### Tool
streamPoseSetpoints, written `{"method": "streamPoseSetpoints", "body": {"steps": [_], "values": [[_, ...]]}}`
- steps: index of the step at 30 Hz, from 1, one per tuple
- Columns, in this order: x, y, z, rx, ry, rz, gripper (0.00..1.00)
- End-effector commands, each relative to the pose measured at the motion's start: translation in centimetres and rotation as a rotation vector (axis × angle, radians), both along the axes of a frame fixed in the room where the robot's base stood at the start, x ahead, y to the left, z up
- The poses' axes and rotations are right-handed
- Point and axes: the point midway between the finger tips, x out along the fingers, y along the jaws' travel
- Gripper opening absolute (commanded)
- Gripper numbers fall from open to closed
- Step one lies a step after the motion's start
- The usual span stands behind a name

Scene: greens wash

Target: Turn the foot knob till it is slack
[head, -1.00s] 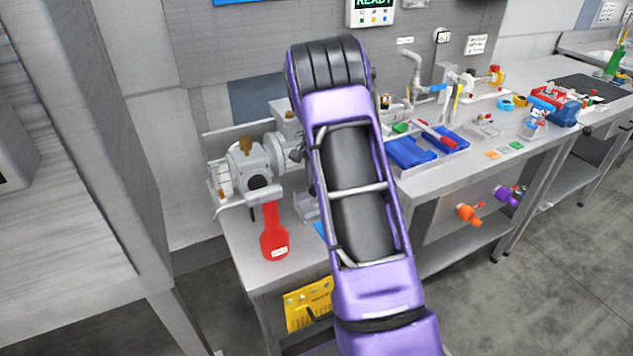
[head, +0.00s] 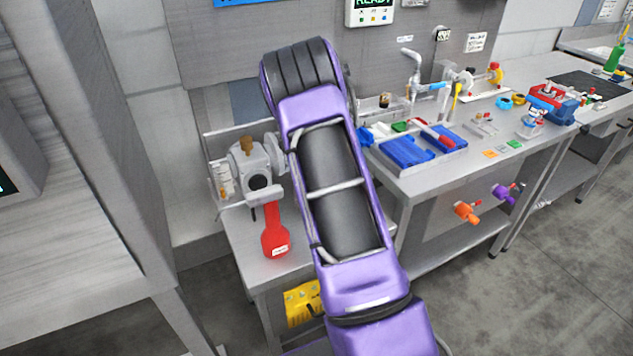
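I cannot pick out the foot knob for sure. A grey metal machine (head: 240,172) stands on the left bench end, with a brass-coloured knob (head: 247,145) on top, a dark round part (head: 260,182) on its front and a red paddle-shaped handle (head: 274,238) hanging down. An orange knob-like fitting (head: 466,211) and a purple one (head: 505,194) show below the bench top at the right. My purple arm crosses the middle of the head view and hides part of the bench beside the machine. My gripper does not show; it is hidden or out of frame.
The steel bench (head: 440,182) holds blue trays (head: 405,151), a bent pipe tap (head: 414,70) and a red and blue device (head: 555,102). A yellow card (head: 303,302) hangs at the lower left. A tall grey frame stands at the left. The floor at right is clear.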

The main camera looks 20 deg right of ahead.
Motion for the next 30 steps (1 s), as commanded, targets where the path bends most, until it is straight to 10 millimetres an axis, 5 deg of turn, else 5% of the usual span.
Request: {"method": "streamPoseSetpoints", "body": {"steps": [17,18,22,30], "values": [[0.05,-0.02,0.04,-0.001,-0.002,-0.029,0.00],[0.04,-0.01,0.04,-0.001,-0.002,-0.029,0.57],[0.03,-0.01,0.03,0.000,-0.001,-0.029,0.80],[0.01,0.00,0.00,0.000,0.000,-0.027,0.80]]}}
